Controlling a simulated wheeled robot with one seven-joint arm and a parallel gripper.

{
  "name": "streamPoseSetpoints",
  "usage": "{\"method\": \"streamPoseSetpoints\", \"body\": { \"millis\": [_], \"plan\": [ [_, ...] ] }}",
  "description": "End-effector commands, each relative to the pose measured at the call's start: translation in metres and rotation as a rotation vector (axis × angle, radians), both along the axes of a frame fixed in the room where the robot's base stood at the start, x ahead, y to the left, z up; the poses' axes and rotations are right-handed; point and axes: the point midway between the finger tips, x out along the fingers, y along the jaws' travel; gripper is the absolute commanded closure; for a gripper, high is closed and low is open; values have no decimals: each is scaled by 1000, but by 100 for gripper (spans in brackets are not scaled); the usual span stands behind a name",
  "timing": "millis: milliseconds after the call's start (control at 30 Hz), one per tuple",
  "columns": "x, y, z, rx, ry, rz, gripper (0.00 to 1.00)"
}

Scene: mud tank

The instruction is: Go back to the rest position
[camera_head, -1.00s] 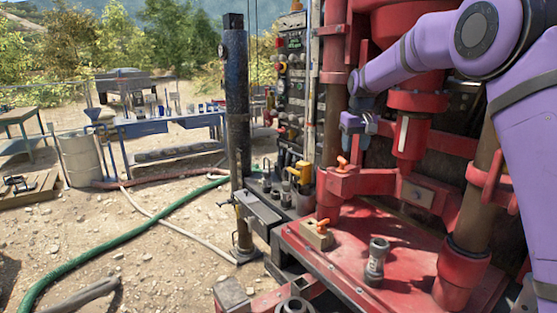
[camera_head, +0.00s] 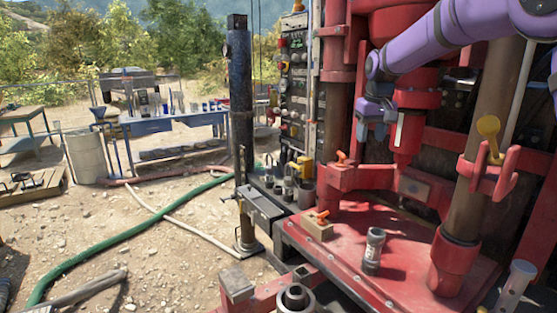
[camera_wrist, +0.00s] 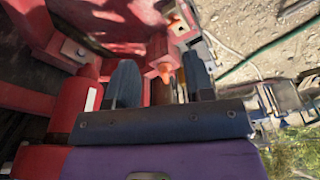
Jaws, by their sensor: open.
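My purple arm (camera_head: 435,40) reaches in from the upper right of the head view. My gripper (camera_head: 372,132) hangs at its end with the fingers down, in front of the red rig (camera_head: 345,180). The two dark fingers show in the wrist view (camera_wrist: 160,84), spread apart with nothing held between them. An orange-handled valve (camera_wrist: 166,70) appears beyond the gap between the fingers. In the head view an orange handle (camera_head: 342,157) sits on the red clamp below and left of my gripper.
The red deck (camera_head: 345,245) carries a grey cylinder (camera_head: 374,250) and a block with an orange lever (camera_head: 318,224). A yellow-handled part (camera_head: 489,135) stands by the right post. A lever panel (camera_head: 298,90) is left of my gripper. Open ground with a green hose (camera_head: 130,235) lies farther left.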

Motion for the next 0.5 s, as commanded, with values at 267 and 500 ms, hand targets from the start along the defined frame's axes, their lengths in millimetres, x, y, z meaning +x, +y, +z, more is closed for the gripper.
{"method": "streamPoseSetpoints", "body": {
  "millis": [267,500],
  "plan": [
    [-77,-15,41,8,-54,-30,52],
    [-162,-28,64,15,-110,-63,52]
  ]
}}
